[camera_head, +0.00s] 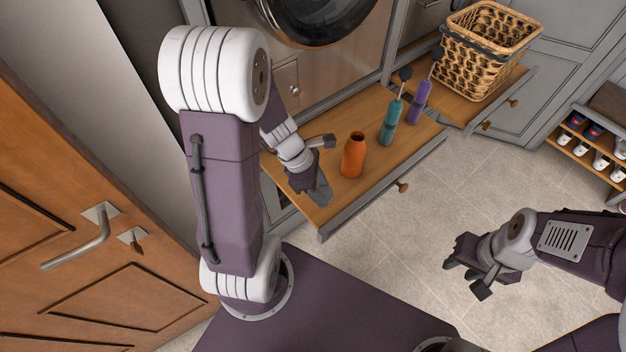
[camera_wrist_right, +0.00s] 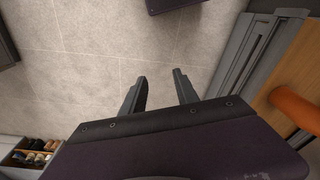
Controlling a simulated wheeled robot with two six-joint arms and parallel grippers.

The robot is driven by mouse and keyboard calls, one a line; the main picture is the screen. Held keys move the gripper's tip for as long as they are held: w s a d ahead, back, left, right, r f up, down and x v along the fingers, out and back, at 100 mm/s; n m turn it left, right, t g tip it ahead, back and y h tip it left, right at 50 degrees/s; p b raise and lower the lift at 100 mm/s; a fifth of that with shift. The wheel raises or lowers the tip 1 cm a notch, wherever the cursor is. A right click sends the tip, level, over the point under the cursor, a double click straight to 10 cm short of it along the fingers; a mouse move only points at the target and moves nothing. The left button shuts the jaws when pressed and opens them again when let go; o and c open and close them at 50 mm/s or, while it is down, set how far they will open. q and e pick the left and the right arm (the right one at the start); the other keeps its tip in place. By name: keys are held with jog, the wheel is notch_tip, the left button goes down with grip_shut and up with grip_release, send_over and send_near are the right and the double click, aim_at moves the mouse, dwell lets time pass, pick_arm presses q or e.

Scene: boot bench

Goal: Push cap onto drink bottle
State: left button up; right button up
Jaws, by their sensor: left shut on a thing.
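The orange drink bottle (camera_head: 353,157) stands upright on the wooden bench top, its dark mouth open and uncapped. Its orange side also shows at the right edge of the right wrist view (camera_wrist_right: 297,107). My left gripper (camera_head: 321,190) is just left of the bottle, low over the bench and apart from it. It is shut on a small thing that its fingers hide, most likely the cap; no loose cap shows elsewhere. My right gripper (camera_head: 466,279) is open and empty over the floor, in front of the bench; its fingers stand apart in the right wrist view (camera_wrist_right: 160,80).
A teal brush-like item (camera_head: 391,122) and a purple one (camera_head: 419,103) stand right of the bottle. A wicker basket (camera_head: 487,50) stands at the bench's far end. A shoe rack (camera_head: 597,150) is at the right. The tiled floor between is clear.

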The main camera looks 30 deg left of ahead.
pick_arm(q)
jog(key=s+d+r, duration=0.3)
jog(key=d, duration=0.1)
jog(key=shift+s+d+r, duration=0.15)
jog(key=shift+s, duration=0.05)
